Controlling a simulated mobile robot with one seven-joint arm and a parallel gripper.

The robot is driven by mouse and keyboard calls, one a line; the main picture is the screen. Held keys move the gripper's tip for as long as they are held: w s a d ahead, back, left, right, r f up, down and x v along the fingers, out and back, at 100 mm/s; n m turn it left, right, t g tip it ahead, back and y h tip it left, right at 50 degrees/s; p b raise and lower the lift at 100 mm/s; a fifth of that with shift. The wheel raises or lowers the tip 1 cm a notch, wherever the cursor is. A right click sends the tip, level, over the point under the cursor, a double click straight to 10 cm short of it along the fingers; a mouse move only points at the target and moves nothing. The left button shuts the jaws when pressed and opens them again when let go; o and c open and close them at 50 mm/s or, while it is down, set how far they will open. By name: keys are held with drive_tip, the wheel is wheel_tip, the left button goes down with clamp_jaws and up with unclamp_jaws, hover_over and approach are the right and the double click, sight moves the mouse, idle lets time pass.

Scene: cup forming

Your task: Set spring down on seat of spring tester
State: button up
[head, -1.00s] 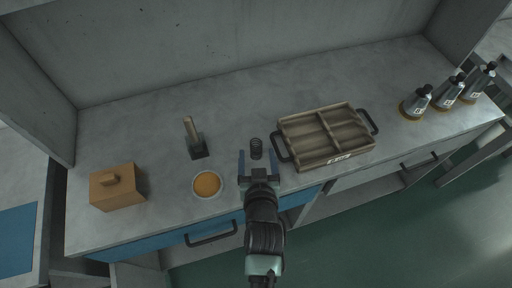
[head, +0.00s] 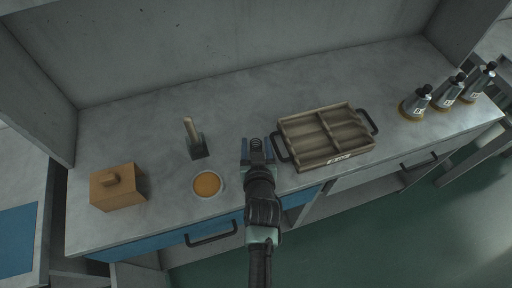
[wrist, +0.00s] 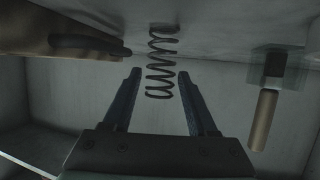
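The spring (head: 256,143) is a dark coil standing on the grey counter, left of the wooden tray. In the wrist view the spring (wrist: 160,66) is between the two fingers of my gripper (wrist: 159,74), with a gap on each side. In the head view my gripper (head: 257,148) is open around the spring, its fingers reaching over it from the front. A dark block with an upright wooden handle (head: 191,132) stands to the left; it also shows in the wrist view (wrist: 264,115). I cannot tell for certain whether it is the spring tester.
A wooden tray (head: 284,128) with dark handles is close on the right. A bowl with orange contents (head: 207,185) is at front left, and a lidded wooden box (head: 118,190) at far left. Counter behind the spring is clear.

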clamp_jaws()
